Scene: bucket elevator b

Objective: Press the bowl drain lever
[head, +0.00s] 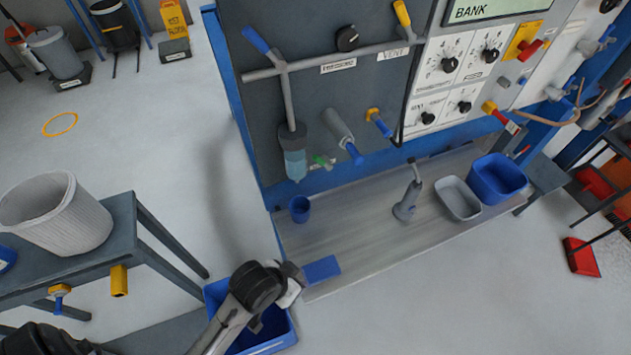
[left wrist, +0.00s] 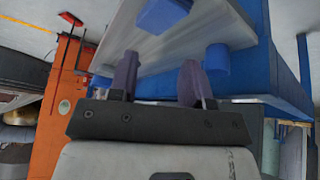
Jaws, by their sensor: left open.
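The clear bowl (head: 294,163) with blue liquid hangs low on the left of the dark panel in the head view. A small green lever or valve (head: 322,161) sits just right of its lower end; it looks like the bowl drain lever, but is too small to tell its position. It is not visible in the left wrist view. My left gripper (head: 296,283) is at the shelf's front left edge, below and well apart from the bowl. In the left wrist view its two fingers (left wrist: 158,80) are spread with nothing between them. My right gripper is not in view.
The shelf (head: 360,235) holds a blue cup (head: 299,209), a blue block (head: 322,269), a grey tool (head: 408,200), a grey tray (head: 458,197) and a blue bin (head: 497,178). A blue crate (head: 272,340) is below my left arm. A bench with a white basket (head: 60,215) stands left.

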